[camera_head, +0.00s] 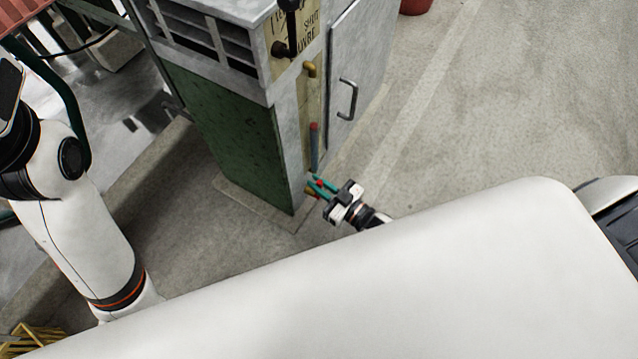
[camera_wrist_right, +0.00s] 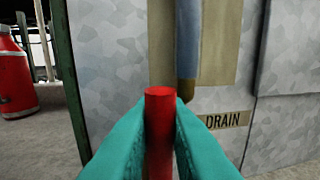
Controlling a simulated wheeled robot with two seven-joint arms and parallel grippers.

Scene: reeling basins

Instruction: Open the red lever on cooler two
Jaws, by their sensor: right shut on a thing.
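The cooler (camera_head: 232,135) is a metal cabinet with a green side panel and a grey front. My right gripper (camera_head: 321,187) is low at its front, with teal fingers. In the right wrist view, the gripper (camera_wrist_right: 160,125) is shut on the red lever (camera_wrist_right: 160,100), a round red bar standing between the fingers. The lever's lower part is hidden by the fingers. Behind it a blue-grey pipe (camera_wrist_right: 188,45) runs down to a brass end, beside a "DRAIN" label (camera_wrist_right: 222,121). My left arm is at the left; its gripper is out of view.
A grey door with a handle (camera_head: 347,99) is right of the pipe strip. A black lever (camera_head: 290,35) is higher on the front. A red container (camera_wrist_right: 12,75) stands left in the wrist view. The concrete floor (camera_head: 500,110) to the right is clear.

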